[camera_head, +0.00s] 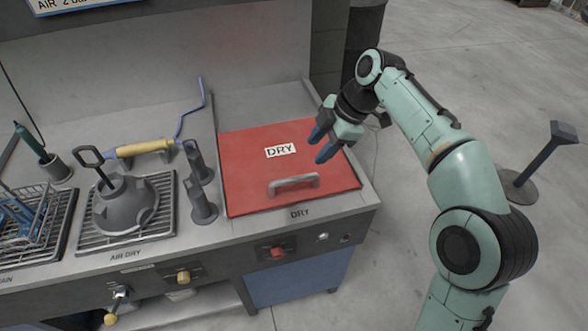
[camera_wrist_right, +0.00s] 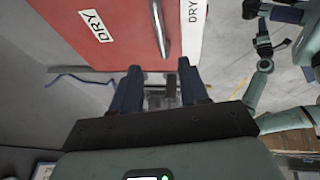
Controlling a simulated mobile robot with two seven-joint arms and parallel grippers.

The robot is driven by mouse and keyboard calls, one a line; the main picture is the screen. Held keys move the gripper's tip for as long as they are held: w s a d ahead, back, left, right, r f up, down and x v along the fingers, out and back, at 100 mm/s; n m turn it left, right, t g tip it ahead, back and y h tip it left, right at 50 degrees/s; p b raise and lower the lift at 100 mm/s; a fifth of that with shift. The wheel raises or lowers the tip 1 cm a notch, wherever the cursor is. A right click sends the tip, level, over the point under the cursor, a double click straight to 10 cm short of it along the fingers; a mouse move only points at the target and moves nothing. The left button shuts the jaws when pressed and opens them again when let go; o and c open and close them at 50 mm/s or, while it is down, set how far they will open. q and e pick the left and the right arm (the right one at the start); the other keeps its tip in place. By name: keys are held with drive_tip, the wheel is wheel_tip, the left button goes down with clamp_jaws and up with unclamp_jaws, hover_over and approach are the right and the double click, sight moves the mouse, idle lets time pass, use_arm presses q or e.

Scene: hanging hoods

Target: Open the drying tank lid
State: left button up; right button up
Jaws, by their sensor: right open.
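The drying tank lid (camera_head: 240,172) is a red panel marked DRY, lying flat and closed on the right end of the counter. Its grey bar handle (camera_head: 293,185) is near the front edge. In the right wrist view the red lid (camera_wrist_right: 122,22) and its handle (camera_wrist_right: 161,30) show at the top. My right gripper (camera_head: 320,145) is open and empty, above the lid's right part, behind and right of the handle. Its two dark fingers (camera_wrist_right: 160,82) are apart in the wrist view, pointing towards the lid, not on the handle.
A grey round vessel (camera_head: 125,208) stands on the air dry rack, with a yellow-handled blue hose tool (camera_head: 145,148) behind it. Two grey posts (camera_head: 200,190) stand left of the lid. A red knob (camera_head: 278,253) is on the front panel. Open floor lies to the right.

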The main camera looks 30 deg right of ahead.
sight(295, 178)
drive_tip(key=b+x, duration=0.2)
drive_tip(key=x, duration=1)
drive_tip(key=shift+s, duration=0.1)
clamp_jaws()
